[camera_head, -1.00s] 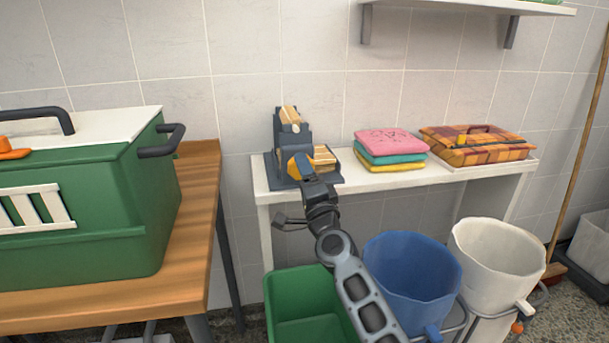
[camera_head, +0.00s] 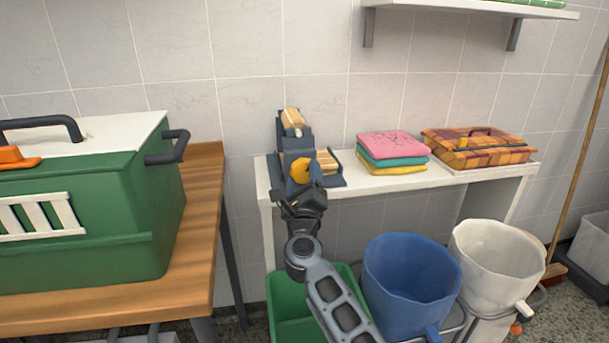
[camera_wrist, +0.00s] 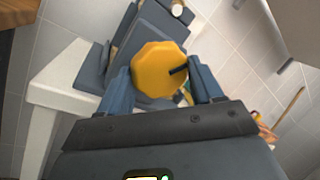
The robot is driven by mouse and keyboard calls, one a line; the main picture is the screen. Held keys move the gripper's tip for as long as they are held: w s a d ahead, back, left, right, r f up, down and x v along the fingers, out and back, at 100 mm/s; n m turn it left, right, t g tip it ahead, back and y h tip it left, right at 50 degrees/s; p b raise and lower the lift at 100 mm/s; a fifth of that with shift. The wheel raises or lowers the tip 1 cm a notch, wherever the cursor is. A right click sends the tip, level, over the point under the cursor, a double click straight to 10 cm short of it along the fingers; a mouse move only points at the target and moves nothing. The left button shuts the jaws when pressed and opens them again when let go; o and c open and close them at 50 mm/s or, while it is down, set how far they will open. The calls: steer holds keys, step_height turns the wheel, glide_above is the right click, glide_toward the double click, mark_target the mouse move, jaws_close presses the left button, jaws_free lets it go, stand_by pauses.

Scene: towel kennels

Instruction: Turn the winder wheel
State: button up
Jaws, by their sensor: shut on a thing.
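The winder (camera_head: 283,148) is a dark grey device at the left end of the white shelf table, with tan rolled material at its top and right side. Its yellow winder wheel (camera_head: 302,170) faces me, and it also shows in the wrist view (camera_wrist: 158,69) as a many-sided yellow disc with a dark peg near its right edge. My gripper (camera_wrist: 164,84) is shut on the wheel, one finger on each side of its rim. In the head view my gripper (camera_head: 306,185) partly covers the wheel and the winder's lower front.
Folded pink, teal and yellow towels (camera_head: 390,152) and an orange plaid case (camera_head: 478,147) sit to the right on the white table (camera_head: 400,183). Below are a green bin (camera_head: 290,310), a blue bucket (camera_head: 410,280) and a white bucket (camera_head: 497,262). A green crate (camera_head: 90,220) stands at left.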

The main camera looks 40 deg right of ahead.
steer(key=m+g, duration=0.1)
steer(key=m, duration=0.1)
steer(key=m+p, duration=0.1)
steer(key=m, duration=0.1)
steer(key=shift+r+m+g+h, duration=0.1)
steer(key=shift+m+g+h, duration=0.2)
steer(key=shift+g, duration=0.1)
steer(key=shift+a+m+g+p, duration=0.1)
steer(key=shift+m+g+p, duration=0.4)
steer(key=shift+m, duration=1.2)
steer(key=o, duration=1.1)
steer(key=shift+c, duration=0.2)
steer(key=r+v, duration=0.1)
steer(key=v, duration=0.6)
steer(key=shift+s+a+f, duration=0.2)
steer(key=shift+a+f, duration=0.15)
steer(key=shift+f, duration=0.1)
